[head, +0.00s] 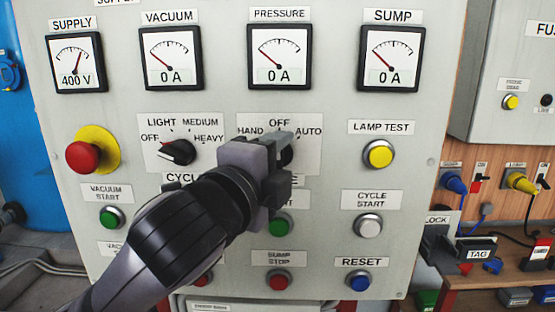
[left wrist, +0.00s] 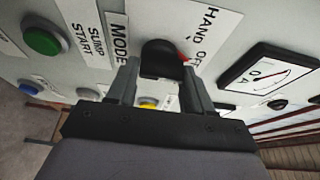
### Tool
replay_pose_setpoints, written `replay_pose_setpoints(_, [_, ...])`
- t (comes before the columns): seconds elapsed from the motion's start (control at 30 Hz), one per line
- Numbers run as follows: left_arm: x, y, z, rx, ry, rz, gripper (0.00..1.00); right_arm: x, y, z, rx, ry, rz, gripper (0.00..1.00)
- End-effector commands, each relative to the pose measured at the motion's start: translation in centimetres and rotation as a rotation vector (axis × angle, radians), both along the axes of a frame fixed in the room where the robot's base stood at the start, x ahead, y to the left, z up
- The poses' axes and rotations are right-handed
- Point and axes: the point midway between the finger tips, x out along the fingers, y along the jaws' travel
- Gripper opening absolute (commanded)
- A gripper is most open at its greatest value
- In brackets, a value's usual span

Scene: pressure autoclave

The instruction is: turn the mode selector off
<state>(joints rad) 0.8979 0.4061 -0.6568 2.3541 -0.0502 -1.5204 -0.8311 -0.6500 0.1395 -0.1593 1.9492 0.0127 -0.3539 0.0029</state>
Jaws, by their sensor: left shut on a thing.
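The mode selector is a black knob under the labels HAND, OFF and AUTO. In the head view it is mostly hidden behind my left gripper (head: 282,145), and a dark part of the knob (head: 287,157) shows. In the left wrist view the mode selector (left wrist: 158,53) sits between the two fingers of my left gripper (left wrist: 158,85), which are shut on it. A red mark shows on the knob's side towards the OFF label (left wrist: 198,50). The exact pointing is hard to tell. My right gripper is not in view.
The load selector (head: 176,152) and red emergency button (head: 84,156) are to the left. The yellow lamp test button (head: 380,154) and cycle start button (head: 368,226) are to the right. Green (head: 278,224) and red (head: 278,282) sump buttons lie below. Gauges line the top.

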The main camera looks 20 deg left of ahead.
Motion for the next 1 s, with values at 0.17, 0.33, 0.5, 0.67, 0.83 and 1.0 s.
replay_pose_setpoints(0.17, [0.0,0.2,0.6,-0.004,-0.018,0.006,0.7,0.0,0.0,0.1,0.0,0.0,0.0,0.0])
replay_pose_setpoints(0.33, [0.0,0.1,0.4,-0.003,-0.011,0.003,0.74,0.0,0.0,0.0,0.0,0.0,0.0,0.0])
replay_pose_setpoints(0.5, [-0.1,0.1,0.3,-0.003,-0.008,0.002,0.74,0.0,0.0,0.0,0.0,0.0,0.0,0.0])
replay_pose_setpoints(0.67, [-1.4,0.2,0.2,-0.003,-0.01,0.0,0.74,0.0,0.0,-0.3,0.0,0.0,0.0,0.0])
replay_pose_setpoints(0.83, [-4.3,0.5,0.0,-0.006,-0.015,-0.001,0.74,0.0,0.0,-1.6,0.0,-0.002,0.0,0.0])
replay_pose_setpoints(1.0, [-5.2,0.7,-0.2,-0.009,-0.015,0.006,0.74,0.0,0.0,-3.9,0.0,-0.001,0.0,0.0])
